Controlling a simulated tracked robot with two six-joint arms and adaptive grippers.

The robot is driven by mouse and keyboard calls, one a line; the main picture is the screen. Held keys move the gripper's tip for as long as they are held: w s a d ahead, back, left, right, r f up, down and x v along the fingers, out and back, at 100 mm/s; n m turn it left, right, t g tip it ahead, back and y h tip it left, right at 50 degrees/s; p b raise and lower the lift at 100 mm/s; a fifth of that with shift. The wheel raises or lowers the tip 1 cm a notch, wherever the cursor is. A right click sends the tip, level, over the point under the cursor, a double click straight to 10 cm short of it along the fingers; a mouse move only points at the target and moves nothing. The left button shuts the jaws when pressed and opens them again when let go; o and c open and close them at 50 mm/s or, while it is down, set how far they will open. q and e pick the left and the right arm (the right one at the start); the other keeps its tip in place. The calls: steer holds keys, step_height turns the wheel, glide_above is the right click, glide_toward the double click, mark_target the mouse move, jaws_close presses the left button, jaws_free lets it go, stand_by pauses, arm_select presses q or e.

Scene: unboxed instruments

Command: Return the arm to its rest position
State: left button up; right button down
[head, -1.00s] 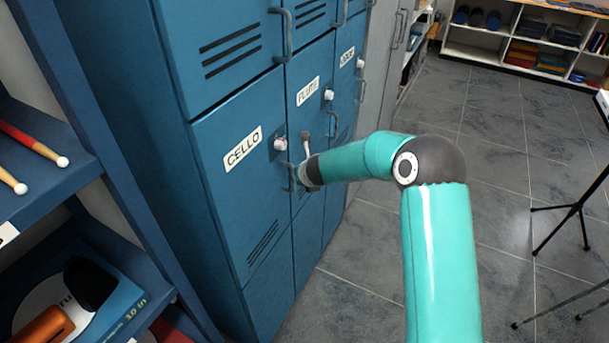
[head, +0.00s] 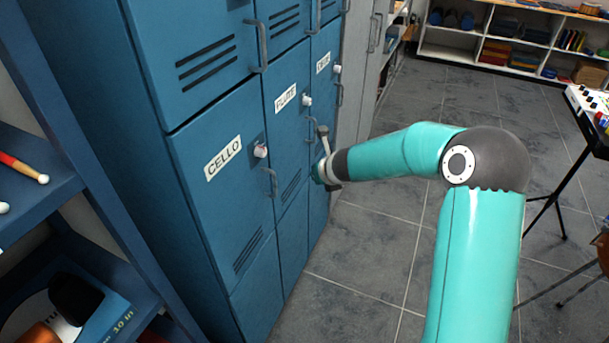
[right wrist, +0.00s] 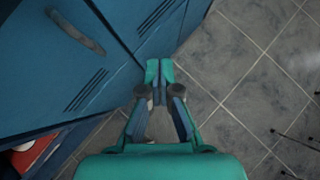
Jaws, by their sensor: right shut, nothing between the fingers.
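My right arm reaches in from the lower right of the head view, its teal links bent at a dark elbow. My right gripper (head: 322,172) is at the end of that arm, in front of the blue lockers (head: 224,190), near the lower doors right of the CELLO label (head: 223,157). In the right wrist view the right gripper (right wrist: 159,68) has its fingertips together with nothing between them. It points down past the locker fronts over the grey floor. I cannot tell the exact gap between gripper and doors in the head view. My left gripper is not in view.
A blue shelf (head: 62,190) with mallets and a boxed item stands at the left. The locker handles (head: 271,182) stick out from the doors. Grey tiled floor (head: 370,250) is clear between lockers and arm. A black stand (head: 570,180) is at the right.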

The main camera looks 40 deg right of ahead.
steer(key=s+a+f+m+g+y, duration=0.25)
steer(key=s+a+f, duration=0.25)
steer(key=a+f, duration=0.45)
steer(key=s+a+f+m+g+y, duration=0.25)
steer(key=s+a+f, duration=0.25)
steer(key=a+f, duration=0.45)
steer(key=s+a+f+m+g, duration=0.1)
steer(key=s+a+f+m, duration=0.1)
steer(key=s+m, duration=0.4)
steer(key=s+a+f+m+g+y, duration=0.1)
steer(key=s+a+m, duration=0.4)
steer(key=m, duration=0.9)
steer(key=s+a+f+m+g, duration=0.1)
steer(key=s+a+f+m, duration=0.2)
steer(key=s+m, duration=0.4)
steer(key=f+m, duration=0.1)
steer(key=m, duration=0.2)
steer(key=shift+s+a, duration=0.2)
steer(key=shift+a, duration=0.2)
